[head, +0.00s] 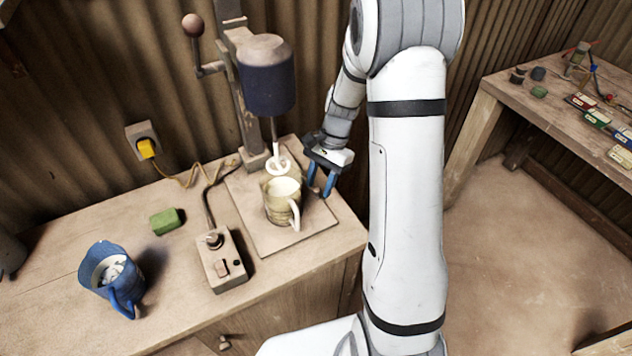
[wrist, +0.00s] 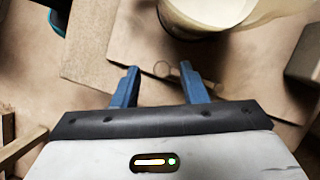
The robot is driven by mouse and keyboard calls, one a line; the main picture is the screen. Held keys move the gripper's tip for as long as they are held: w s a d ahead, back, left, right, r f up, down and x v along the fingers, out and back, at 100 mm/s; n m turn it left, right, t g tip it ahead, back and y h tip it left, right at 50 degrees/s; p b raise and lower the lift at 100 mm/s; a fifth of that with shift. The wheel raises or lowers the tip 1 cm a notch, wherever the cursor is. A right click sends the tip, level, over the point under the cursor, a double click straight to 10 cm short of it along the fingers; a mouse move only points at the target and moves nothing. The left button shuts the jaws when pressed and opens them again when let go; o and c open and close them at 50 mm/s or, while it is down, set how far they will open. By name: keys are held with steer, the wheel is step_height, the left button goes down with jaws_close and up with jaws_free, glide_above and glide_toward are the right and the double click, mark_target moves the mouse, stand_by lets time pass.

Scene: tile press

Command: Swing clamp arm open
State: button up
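My gripper (head: 321,184) is beside the right rim of a pale yellow mug (head: 281,212), with its blue fingers apart and nothing seen held. In the wrist view the gripper (wrist: 160,80) is open, with the mug (wrist: 190,24) ahead of it. A small brown, loop-like piece (wrist: 186,72) shows near the right fingertip; I cannot tell if it is the clamp arm or if it touches the finger. The press (head: 268,78) has a dark head above the mug and a ball-ended lever (head: 194,26) at left. No clamp arm is clearly identifiable in the head view.
A control box (head: 220,262) with a switch stands left of the baseboard (head: 250,224). A green block (head: 166,222) and a blue mug (head: 112,276) are farther left. A yellow plug (head: 148,148) sits in the wall. Another bench (head: 545,100) with small items is at right.

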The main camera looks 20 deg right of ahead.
steer(key=v, duration=0.7)
steer(key=shift+r+b, duration=0.3)
steer(key=shift+b, duration=0.05)
steer(key=shift+d, duration=0.15)
steer(key=s+a+r+n+t+h, duration=0.1)
steer(key=s+r+n+t, duration=0.2)
steer(key=s, duration=0.6)
steer(key=s+a+r+n+t+h, duration=0.2)
steer(key=s+r+n, duration=0.5)
steer(key=s, duration=0.3)
steer(key=shift+s+a+n+t+h, duration=0.25)
steer(key=shift+s+n+t+h, duration=0.05)
steer(key=shift+s+t, duration=0.1)
